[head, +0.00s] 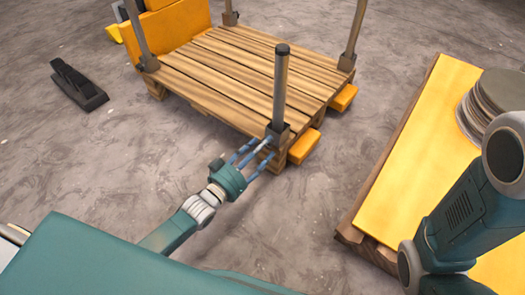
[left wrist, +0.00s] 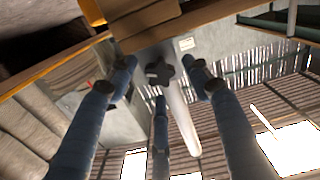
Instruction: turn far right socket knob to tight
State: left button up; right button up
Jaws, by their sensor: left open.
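My left gripper (head: 257,154) is open beside the front right corner of the wooden pallet (head: 235,80), its blue fingers at the dark socket (head: 278,131) of a grey post (head: 281,85). In the left wrist view, a black star-shaped knob (left wrist: 160,72) on the socket lies between the spread fingers (left wrist: 160,84); I cannot tell if they touch it. The post (left wrist: 180,122) runs away behind the fingers. Another socket (head: 346,62) with a post stands at the pallet's back right corner; its knob is not visible. My right gripper is out of view.
A yellow-topped platform (head: 405,160) with stacked round discs (head: 490,103) stands at right, near my right arm. A black object (head: 76,86) lies on the floor. Bare floor separates the pallet and platform.

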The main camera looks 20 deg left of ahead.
pick_arm(q)
jog(key=shift+w+d, duration=0.1)
jog(key=shift+w, duration=0.25)
jog(key=c, duration=1.2)
jog(key=shift+o, duration=0.2)
jog(key=shift+m+p, duration=0.5)
jog(key=shift+p, duration=0.2)
jog(key=o, duration=1.2)
jog(key=shift+c, duration=0.2)
jog(key=v, duration=1.2)
